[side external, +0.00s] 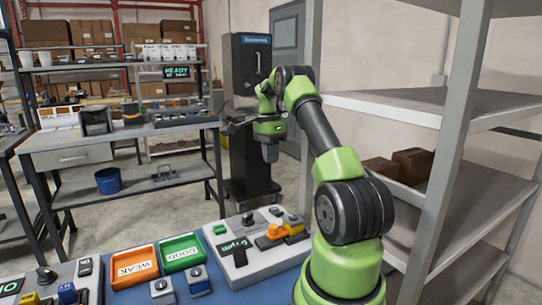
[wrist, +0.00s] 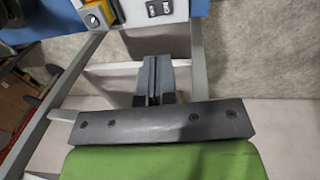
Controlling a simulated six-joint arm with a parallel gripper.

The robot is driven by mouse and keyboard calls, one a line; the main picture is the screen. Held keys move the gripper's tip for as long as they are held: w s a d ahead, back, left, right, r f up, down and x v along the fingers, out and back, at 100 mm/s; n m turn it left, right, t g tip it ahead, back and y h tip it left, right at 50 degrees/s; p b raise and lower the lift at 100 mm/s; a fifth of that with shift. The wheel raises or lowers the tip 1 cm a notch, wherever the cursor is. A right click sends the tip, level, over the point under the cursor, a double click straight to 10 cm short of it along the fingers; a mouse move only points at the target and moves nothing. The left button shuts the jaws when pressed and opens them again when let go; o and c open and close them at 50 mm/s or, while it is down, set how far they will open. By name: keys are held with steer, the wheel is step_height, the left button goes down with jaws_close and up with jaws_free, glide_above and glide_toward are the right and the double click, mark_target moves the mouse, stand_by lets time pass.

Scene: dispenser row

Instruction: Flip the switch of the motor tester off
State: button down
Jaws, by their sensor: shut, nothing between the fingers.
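A light grey tester box (side external: 262,256) stands on the blue bench top at bottom centre in the side external view. It has a tilted display with green characters, a black knob or switch (side external: 248,219) at its back, and an orange and yellow part on its right. I cannot tell for sure that this is the motor tester or which way its switch is set. My gripper (side external: 269,153) is above and behind the box, pointing down, clear of it. In the wrist view my gripper (wrist: 151,78) is shut and empty; a pale box edge with dark parts (wrist: 158,8) shows at the top.
An orange WEAK tray (side external: 134,267) and a green GOOD tray (side external: 181,251) lie left of the box, with small switch boxes (side external: 197,281) in front. Another device (side external: 62,290) is at lower left. A metal shelf (side external: 440,110) stands close on the right.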

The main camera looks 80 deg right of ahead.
mark_target(277, 212)
steer(key=shift+s+a+r, duration=0.1)
steer(key=shift+s+a, duration=0.3)
steer(key=shift+a, duration=0.15)
steer(key=f, duration=0.4)
steer(key=s+a+f, duration=0.1)
steer(key=f, duration=0.9)
steer(key=shift+s+a, duration=0.2)
steer(key=shift+r, duration=0.1)
steer(key=shift+s+a+f, duration=0.1)
steer(key=shift+a+f, duration=0.05)
steer(key=shift+f, duration=0.3)
